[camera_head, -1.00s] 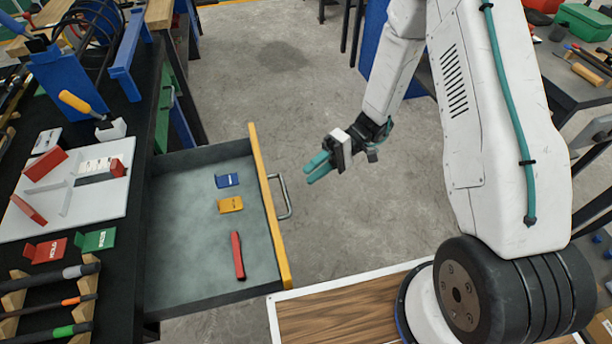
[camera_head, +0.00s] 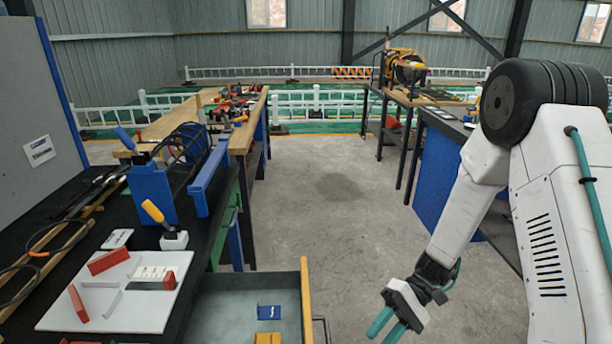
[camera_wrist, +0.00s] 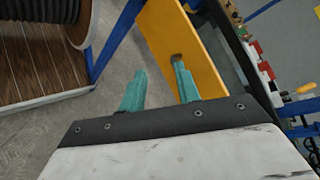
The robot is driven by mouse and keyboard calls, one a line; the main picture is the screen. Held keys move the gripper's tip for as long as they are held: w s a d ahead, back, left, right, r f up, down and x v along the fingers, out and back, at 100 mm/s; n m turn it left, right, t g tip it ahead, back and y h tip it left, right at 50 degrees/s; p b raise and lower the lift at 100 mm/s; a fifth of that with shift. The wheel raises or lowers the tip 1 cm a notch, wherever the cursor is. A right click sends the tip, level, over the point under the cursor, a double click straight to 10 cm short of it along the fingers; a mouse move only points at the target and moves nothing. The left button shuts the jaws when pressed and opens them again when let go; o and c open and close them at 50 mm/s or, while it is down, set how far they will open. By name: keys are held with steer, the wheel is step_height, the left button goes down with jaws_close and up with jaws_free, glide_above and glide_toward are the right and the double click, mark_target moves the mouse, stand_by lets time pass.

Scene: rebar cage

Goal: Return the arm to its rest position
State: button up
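My gripper (camera_head: 388,328) hangs over the open floor, to the right of the open drawer (camera_head: 306,300), at the end of my white arm. Its two teal fingers are apart with nothing between them. In the wrist view my gripper (camera_wrist: 158,88) points down past the yellow drawer front (camera_wrist: 182,45), with grey floor behind the left finger. I cannot tell how far the fingers are from the drawer front.
The drawer holds a blue piece (camera_head: 269,312) and a yellow piece (camera_head: 267,338). A white board (camera_head: 110,310) with red blocks lies on the black bench at left. A blue cabinet (camera_head: 436,178) stands at right. The aisle floor (camera_head: 330,200) between is clear.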

steer(key=s+d+r+t+h, duration=0.3)
steer(key=s+r, duration=0.2)
steer(key=r, duration=0.4)
steer(key=s+d+r+t+h, duration=0.4)
steer(key=r, duration=0.5)
steer(key=s+d+r+m+t+h, duration=0.1)
steer(key=s+d+r+t+h, duration=0.2)
steer(key=r, duration=0.6)
steer(key=s, duration=0.2)
steer(key=shift+s+d+t+h, duration=0.2)
steer(key=shift+s+t+h, duration=0.1)
steer(key=shift+h, duration=0.1)
steer(key=shift+a+f, duration=0.1)
steer(key=shift+a, duration=0.05)
